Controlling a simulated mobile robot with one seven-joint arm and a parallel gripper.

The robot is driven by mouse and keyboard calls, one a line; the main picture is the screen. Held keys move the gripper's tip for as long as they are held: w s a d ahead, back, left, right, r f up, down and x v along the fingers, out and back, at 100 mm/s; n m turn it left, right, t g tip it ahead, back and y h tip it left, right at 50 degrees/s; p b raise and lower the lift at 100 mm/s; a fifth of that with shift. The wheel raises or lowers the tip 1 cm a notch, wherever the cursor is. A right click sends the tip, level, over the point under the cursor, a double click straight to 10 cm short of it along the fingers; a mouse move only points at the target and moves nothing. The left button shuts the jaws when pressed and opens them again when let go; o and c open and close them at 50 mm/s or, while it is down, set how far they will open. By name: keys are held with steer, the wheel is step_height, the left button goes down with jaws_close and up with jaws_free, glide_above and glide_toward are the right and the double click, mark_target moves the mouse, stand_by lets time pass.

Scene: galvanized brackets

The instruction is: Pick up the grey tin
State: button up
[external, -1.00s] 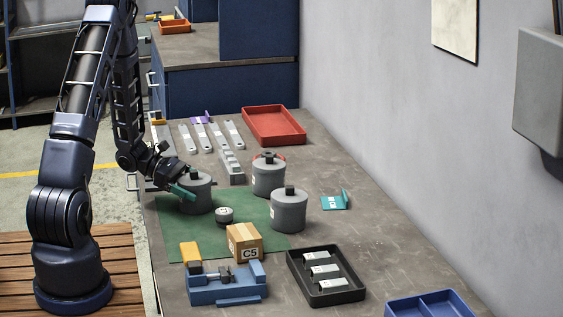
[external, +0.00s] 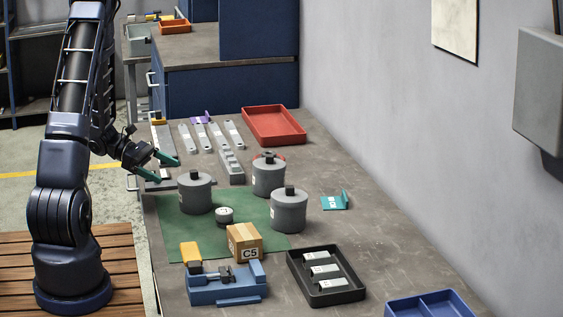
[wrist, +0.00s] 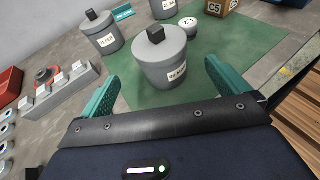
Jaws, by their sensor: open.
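Three grey lidded tins with dark square knobs stand on the bench. The nearest to my gripper (external: 168,170) is the left grey tin (external: 195,196), on the green mat (external: 178,227). It also shows in the wrist view (wrist: 163,68), upright, with a white label, ahead of and between my two teal fingers. My gripper is open and empty, behind and left of this tin in the external view, apart from it. The other two are the back grey tin (external: 268,178) and the right grey tin (external: 289,213). A small round grey tin (external: 224,217) sits low on the mat.
A cardboard box (external: 245,243) marked C5 and a blue vise (external: 225,290) stand at the front. A grey block with pegs (external: 231,168), flat metal bars (external: 187,139) and a red tray (external: 273,127) lie behind.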

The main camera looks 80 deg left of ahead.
steer(key=shift+s+a+r, duration=0.25)
steer(key=shift+s+a, duration=0.05)
steer(key=shift+s, duration=0.2)
steer(key=w+d+r+m+g, duration=0.3)
steer(key=d+r+m, duration=0.2)
steer(key=d, duration=0.3)
steer(key=w+d+r+m+g+h, duration=0.1)
steer(key=w+d+r+m+g, duration=0.15)
steer(key=d+r+m, duration=0.4)
steer(key=w+d+r+m+g, duration=0.2)
steer(key=w+d+r+g, duration=0.15)
steer(key=d, duration=0.55)
steer(key=s+d+r+m+y, duration=0.4)
steer(key=d+m, duration=0.4)
steer(key=d, duration=0.2)
steer(key=s+d+r+m+t+y, duration=0.1)
steer(key=s+d+r+m+y, duration=0.3)
steer(key=s+d+r+m, duration=0.3)
steer(key=d+m, duration=0.1)
steer(key=d, duration=0.2)
steer(key=shift+s, duration=0.2)
steer(key=shift+d+r+m, duration=0.1)
steer(key=shift+m, duration=0.15)
